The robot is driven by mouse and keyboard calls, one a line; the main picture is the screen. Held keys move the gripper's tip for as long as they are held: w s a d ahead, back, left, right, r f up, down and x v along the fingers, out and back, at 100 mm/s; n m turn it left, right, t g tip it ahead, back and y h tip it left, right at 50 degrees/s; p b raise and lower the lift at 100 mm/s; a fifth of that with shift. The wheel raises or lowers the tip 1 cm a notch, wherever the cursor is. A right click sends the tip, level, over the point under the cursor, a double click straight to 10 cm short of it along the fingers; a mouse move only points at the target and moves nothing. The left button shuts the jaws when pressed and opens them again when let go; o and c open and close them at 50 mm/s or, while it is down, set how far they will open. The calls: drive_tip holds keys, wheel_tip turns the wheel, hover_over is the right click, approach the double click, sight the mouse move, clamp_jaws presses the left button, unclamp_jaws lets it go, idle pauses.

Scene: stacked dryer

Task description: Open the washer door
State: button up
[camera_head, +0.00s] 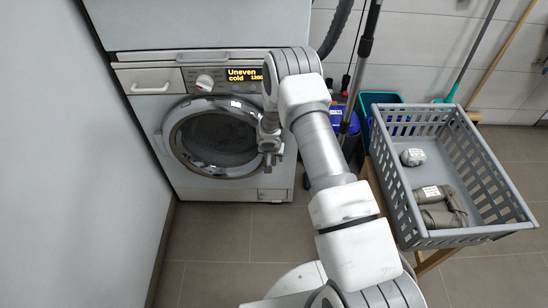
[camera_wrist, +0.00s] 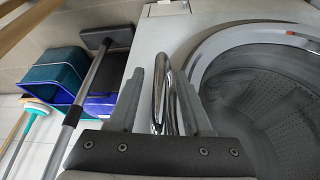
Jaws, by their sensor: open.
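The white washer (camera_head: 235,185) stands on the tiled floor, with its round, chrome-rimmed door (camera_head: 215,145) looking shut. In the wrist view the door's grey rim (camera_wrist: 228,45) and dark glass (camera_wrist: 275,95) fill the right side. A chrome door handle (camera_wrist: 163,100) shows between my two fingers. My gripper (camera_wrist: 160,85) is open, with one finger on each side of the handle. Whether either finger touches it I cannot tell. In the head view my gripper (camera_head: 271,160) is at the door's right edge, and my arm hides part of the washer's right side.
A grey slatted basket (camera_head: 462,150) with a few items stands to the right on a wooden stand. Blue and teal buckets (camera_wrist: 80,85) and a mop pole (camera_head: 365,50) are beside the washer. A pale wall panel (camera_head: 75,150) borders the left. The floor before the washer is clear.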

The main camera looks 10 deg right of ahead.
clamp_jaws()
idle(1.4)
